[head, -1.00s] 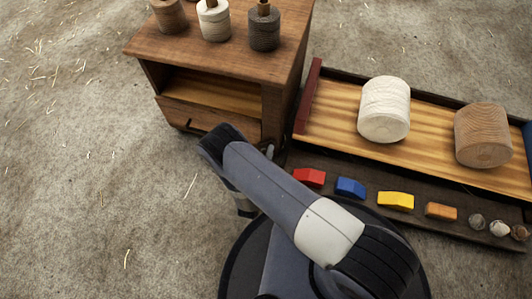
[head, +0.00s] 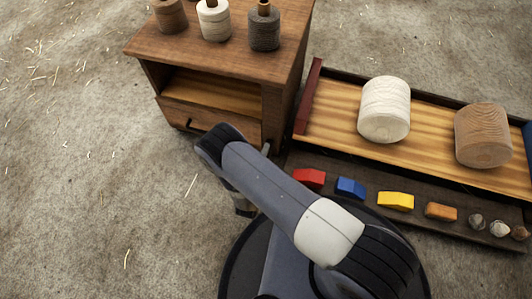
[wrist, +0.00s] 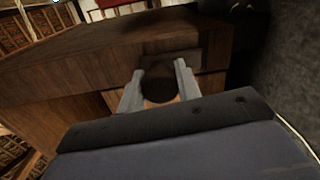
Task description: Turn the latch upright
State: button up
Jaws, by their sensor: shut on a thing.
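The wooden cabinet (head: 222,54) stands at the upper left of the head view, with an open shelf and a drawer (head: 180,115) below. In the wrist view, my gripper (wrist: 158,76) is at the cabinet's face (wrist: 90,72), its two grey fingers on either side of a dark, round-ended piece. I take this piece to be the latch (wrist: 159,82). The gripper is shut on it. Its lower part is hidden, and its angle is hard to tell. In the head view my arm hides the latch; a small grey tip shows beside the cabinet's lower right corner.
Several spools, including a white one (head: 214,20), stand on the cabinet top. To the right, a long wooden tray (head: 435,122) holds a white roll (head: 384,110) and a brown roll (head: 483,135). Coloured blocks, including a blue one (head: 351,188), lie in front. The floor at left is clear.

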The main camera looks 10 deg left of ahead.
jog(key=shift+a+n, duration=0.1)
jog(key=shift+n, duration=0.2)
jog(key=shift+f, duration=0.1)
jog(key=o, duration=0.9)
jog(key=shift+o, duration=0.2)
